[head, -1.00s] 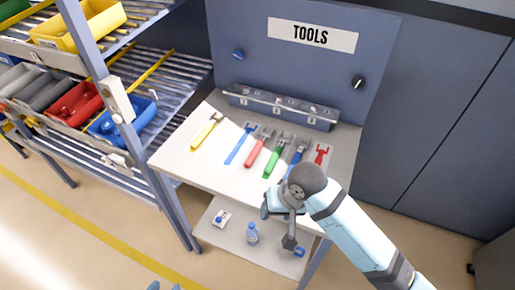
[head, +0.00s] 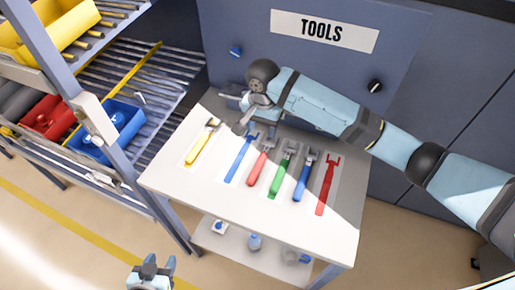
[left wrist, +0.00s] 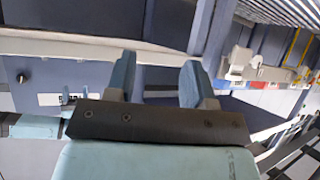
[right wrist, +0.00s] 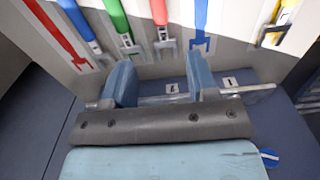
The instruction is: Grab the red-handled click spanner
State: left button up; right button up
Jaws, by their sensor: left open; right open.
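The red-handled spanner (head: 258,168) lies on the white table top (head: 190,194), its grey head toward the back. It also shows in the right wrist view (right wrist: 161,14). A green-handled spanner (head: 279,178) lies to its right, and a flat blue spanner shape (head: 240,158) to its left. My right gripper (head: 245,112) is open and empty at the back of the table, beyond the tool heads; its two fingers also show in the right wrist view (right wrist: 161,78). My left gripper (head: 153,266) is open and empty, in front of the table at the bottom.
A blue-handled spanner (head: 302,180) and a flat red spanner shape (head: 327,187) lie on the right; a yellow-handled one (head: 199,149) lies on the left. A panel with a TOOLS sign (head: 324,31) stands behind. A shelf rack with bins (head: 112,128) is at left.

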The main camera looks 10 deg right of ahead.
send_over(261, 159)
jog(key=f, duration=0.8)
jog(key=shift+w+d, duration=0.15)
jog(key=shift+w, duration=0.05)
jog(key=shift+f+p, duration=0.4)
jog(key=shift+f, duration=0.1)
jog(key=f, duration=0.3)
jog(key=shift+s+a+f+p, duration=0.2)
jog(key=shift+s+f+p, duration=0.05)
jog(key=shift+f+p, duration=0.05)
jog(key=shift+f, duration=0.45)
pick_arm(q)
jog(key=shift+s+a+r, duration=0.1)
jog(key=shift+s+r, duration=0.2)
jog(key=shift+s, duration=0.35)
pick_arm(e)
jog(key=shift+c, duration=0.2)
pick_arm(q)
jog(key=shift+s+f, duration=0.1)
jog(key=shift+s, duration=0.05)
pick_arm(e)
grip_shut()
